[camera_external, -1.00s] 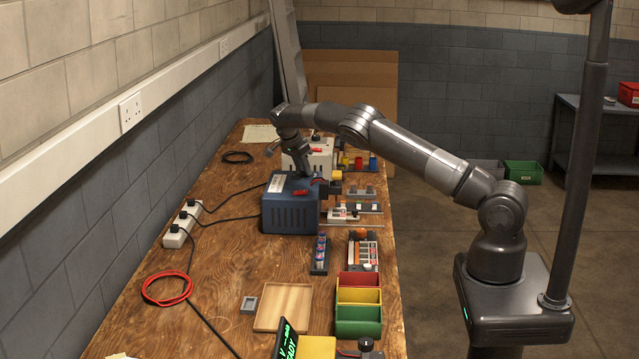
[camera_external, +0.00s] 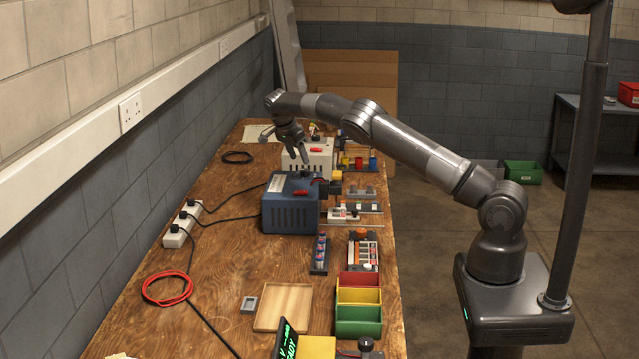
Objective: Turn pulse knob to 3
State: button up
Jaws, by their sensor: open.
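The blue box (camera_external: 290,213) stands on the bench with a dark knob (camera_external: 304,175) and a red part (camera_external: 300,192) on its top. The cream box (camera_external: 320,158) behind it also has a dark knob (camera_external: 316,137) and a red part (camera_external: 316,150). I cannot read any label or setting, so which one is the pulse knob does not show. My gripper (camera_external: 289,154) is open and empty, pointing down above the rear of the blue box. It appears apart from the knobs.
A power strip (camera_external: 182,224) with cables lies left of the blue box. A battery rack (camera_external: 320,255), a wooden tray (camera_external: 283,308) and coloured bins (camera_external: 358,296) are in front. Small fixtures (camera_external: 360,200) stand to the right. The bench's left middle is mostly clear.

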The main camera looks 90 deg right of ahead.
jog(key=v, duration=0.5)
jog(key=shift+r, duration=0.3)
jog(key=s+a+r+n+t+y, duration=0.1)
jog(key=s+a+r+n+t, duration=0.25)
jog(key=a+r, duration=0.65)
jog(key=s+a+r+n+t+y, duration=0.1)
jog(key=s+a+r+n, duration=0.3)
jog(key=a, duration=0.4)
jog(key=s+a+r+n+t+y, duration=0.1)
jog(key=s+a+r+n, duration=0.35)
jog(key=a, duration=0.35)
jog(key=s+a+n+t, duration=0.2)
jog(key=s+a+n, duration=0.7)
jog(key=a, duration=0.7)
jog(key=s+a+f+n+t, duration=0.1)
jog(key=s+a+f+n, duration=0.5)
jog(key=s, duration=0.6)
jog(key=a, duration=0.2)
jog(key=shift+s+a+f, duration=0.2)
jog(key=shift+s+a, duration=0.05)
jog(key=shift+s, duration=0.05)
